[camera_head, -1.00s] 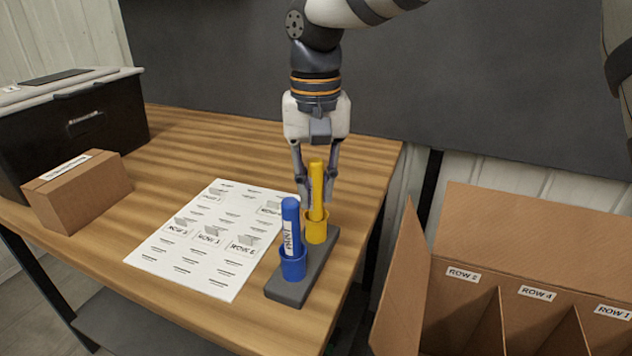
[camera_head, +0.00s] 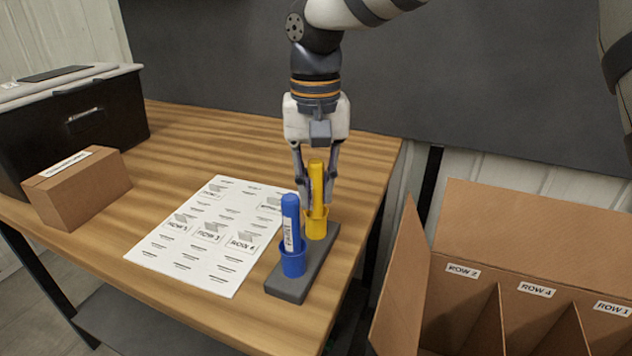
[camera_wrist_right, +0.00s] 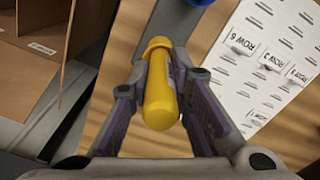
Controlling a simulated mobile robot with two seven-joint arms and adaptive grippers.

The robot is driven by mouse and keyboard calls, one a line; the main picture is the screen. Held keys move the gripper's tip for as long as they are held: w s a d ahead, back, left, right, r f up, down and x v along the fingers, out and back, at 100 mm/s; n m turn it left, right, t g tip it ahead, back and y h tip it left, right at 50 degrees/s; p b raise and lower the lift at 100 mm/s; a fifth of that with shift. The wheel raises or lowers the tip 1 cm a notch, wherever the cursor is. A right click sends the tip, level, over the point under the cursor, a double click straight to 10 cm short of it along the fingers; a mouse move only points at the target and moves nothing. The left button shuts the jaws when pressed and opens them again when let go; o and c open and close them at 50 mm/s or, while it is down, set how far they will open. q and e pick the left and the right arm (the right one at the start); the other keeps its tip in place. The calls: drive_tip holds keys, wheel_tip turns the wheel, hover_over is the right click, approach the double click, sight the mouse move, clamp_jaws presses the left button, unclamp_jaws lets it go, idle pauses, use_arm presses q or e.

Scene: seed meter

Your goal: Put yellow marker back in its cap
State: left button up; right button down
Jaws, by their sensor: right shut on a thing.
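The yellow marker (camera_head: 316,180) stands upright with its lower end in the yellow cap (camera_head: 316,227) at the far end of a dark grey holder (camera_head: 294,289). How deep it sits in the cap is hard to tell. My right gripper (camera_head: 317,199) points down from above, shut on the yellow marker just above the cap. In the right wrist view, the yellow marker (camera_wrist_right: 161,98) lies between the two fingers. My left gripper is not in view.
A blue marker (camera_head: 290,214) stands in a blue cap (camera_head: 293,264) at the holder's near end. A printed sheet (camera_head: 165,250) lies left. A small carton (camera_head: 85,193) and a black case (camera_head: 95,125) stand farther left. An open divided cardboard box (camera_head: 530,230) is at right, beyond the table edge.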

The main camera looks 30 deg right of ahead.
drive_tip(key=shift+f, duration=0.4)
idle(0.3)
drive_tip(key=c, duration=1.4)
unclamp_jaws()
wheel_tip(320, 180, up, 12)
drive_tip(key=shift+f, duration=0.1)
